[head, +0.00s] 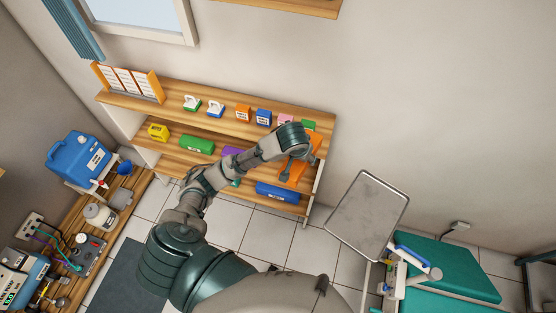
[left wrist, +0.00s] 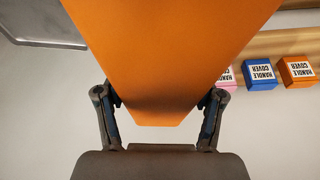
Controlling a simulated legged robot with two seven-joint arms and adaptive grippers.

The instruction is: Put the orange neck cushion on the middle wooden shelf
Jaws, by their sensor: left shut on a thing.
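The orange neck cushion (head: 298,172) is at the right end of the wooden shelf unit in the head view, partly hidden by my left arm. In the left wrist view the cushion (left wrist: 165,60) fills the upper middle as a flat orange shape narrowing toward me. My left gripper (left wrist: 160,108) is shut on its narrow end, one finger on each side. In the head view this gripper (head: 285,172) is at the right part of the shelves. The middle wooden shelf (head: 177,160) runs below the top shelf. Whether the cushion touches it cannot be told. My right gripper is not in view.
The middle shelf holds a yellow box (head: 158,132), a green roll (head: 197,144) and a purple item (head: 232,151). A blue roll (head: 277,192) lies lower right. Small boxes, including a blue one (head: 263,117), line the top shelf. A metal tray (head: 367,215) stands to the right.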

